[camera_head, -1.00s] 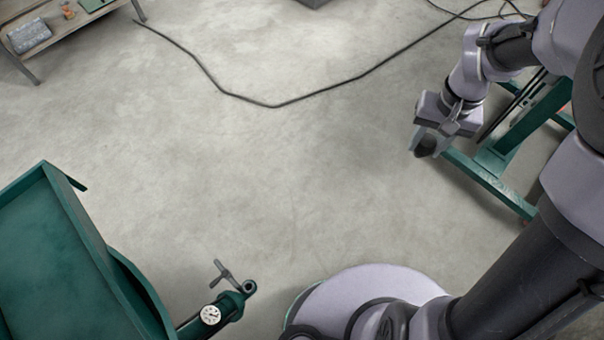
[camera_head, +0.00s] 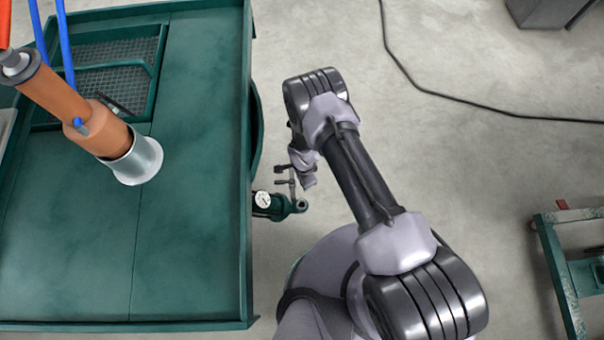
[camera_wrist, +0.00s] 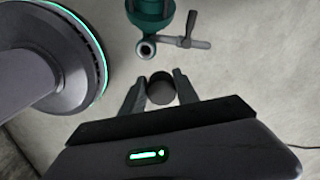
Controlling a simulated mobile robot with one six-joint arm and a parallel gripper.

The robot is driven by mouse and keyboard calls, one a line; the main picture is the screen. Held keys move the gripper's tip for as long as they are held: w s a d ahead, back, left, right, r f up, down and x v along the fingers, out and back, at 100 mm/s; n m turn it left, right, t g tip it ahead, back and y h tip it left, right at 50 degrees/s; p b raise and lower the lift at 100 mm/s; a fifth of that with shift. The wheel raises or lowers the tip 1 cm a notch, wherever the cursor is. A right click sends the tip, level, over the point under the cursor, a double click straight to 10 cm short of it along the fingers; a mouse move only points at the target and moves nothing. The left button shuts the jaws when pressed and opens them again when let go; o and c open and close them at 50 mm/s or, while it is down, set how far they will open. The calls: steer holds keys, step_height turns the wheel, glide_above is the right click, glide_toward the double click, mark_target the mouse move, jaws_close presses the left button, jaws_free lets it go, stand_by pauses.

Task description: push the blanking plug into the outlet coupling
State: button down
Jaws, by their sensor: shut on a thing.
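In the wrist view the blanking plug (camera_wrist: 161,88) is a dark round piece between the two fingers of my gripper (camera_wrist: 160,90), which is shut on it. The outlet coupling (camera_wrist: 146,48) is a grey ring with a dark bore at the end of a green pipe body, just beyond the plug. A gap of floor shows between plug and coupling, so they look apart. In the head view the outlet coupling (camera_head: 301,205) sits beside the green bench. My arm hides most of my gripper there, and the plug cannot be made out.
A lever handle (camera_wrist: 186,38) sticks out right of the coupling in the wrist view. A white gauge (camera_head: 262,199) sits on the green fitting. The green bench (camera_head: 190,240) fills the left, carrying an orange-brown cylinder (camera_head: 75,107). A green frame (camera_head: 560,270) stands right; a cable (camera_head: 450,97) crosses open floor.

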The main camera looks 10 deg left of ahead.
steer(key=s+f+m, duration=0.1)
steer(key=s+f, duration=0.3)
steer(key=f, duration=0.1)
steer(key=shift+s, duration=0.1)
steer(key=f+b, duration=0.5)
steer(key=shift+s+a+f+b, duration=0.15)
steer(key=shift+a+f+b, duration=0.15)
steer(key=shift+a+f, duration=0.1)
stand_by(1.3)
steer(key=shift+f+b, duration=0.9)
steer(key=shift+f, duration=0.4)
steer(key=shift+f, duration=0.3)
steer(key=c, duration=0.8)
jaws_free()
steer(key=shift+c, duration=0.2)
